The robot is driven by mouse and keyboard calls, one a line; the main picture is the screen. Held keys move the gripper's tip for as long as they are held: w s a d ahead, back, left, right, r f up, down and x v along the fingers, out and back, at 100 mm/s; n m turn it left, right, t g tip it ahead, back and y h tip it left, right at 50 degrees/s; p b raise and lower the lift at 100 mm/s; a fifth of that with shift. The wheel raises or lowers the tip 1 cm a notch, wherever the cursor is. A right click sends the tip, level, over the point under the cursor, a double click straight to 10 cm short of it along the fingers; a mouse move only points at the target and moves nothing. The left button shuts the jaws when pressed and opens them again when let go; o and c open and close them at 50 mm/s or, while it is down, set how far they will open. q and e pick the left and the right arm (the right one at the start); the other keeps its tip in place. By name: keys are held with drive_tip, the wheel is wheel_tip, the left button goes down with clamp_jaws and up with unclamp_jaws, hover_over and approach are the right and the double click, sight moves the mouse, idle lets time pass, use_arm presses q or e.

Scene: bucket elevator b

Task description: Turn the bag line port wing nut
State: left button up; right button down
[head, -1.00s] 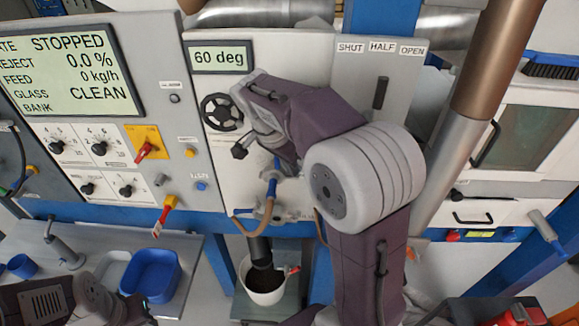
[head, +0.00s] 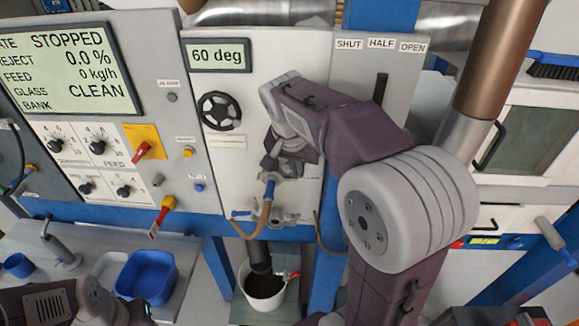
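My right gripper (head: 270,162) is in front of the light grey panel, just above a hose fitting with a blue collar (head: 269,189). Its dark fingertips point down and left, and I cannot tell whether they are open or touching anything. I cannot make out the bag line port wing nut; the gripper and wrist cover part of the panel there. A tan hose (head: 265,218) runs down from the fitting to a metal valve (head: 283,217) with a blue handle. My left gripper (head: 138,312) shows only partly at the bottom left, and its fingers are unclear.
A black handwheel (head: 220,111) sits left of my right gripper, below a "60 deg" display (head: 219,57). A SHUT/HALF/OPEN lever (head: 381,88) is at the upper right. A white bucket (head: 264,303) with dark contents stands below the spout (head: 260,256). A blue tray (head: 147,275) lies on the left bench.

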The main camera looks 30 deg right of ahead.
drive_tip(key=shift+d, duration=0.1)
drive_tip(key=shift+w+r, duration=0.1)
idle(0.7)
drive_tip(key=shift+w+a+p, duration=0.3)
drive_tip(key=shift+p, duration=0.05)
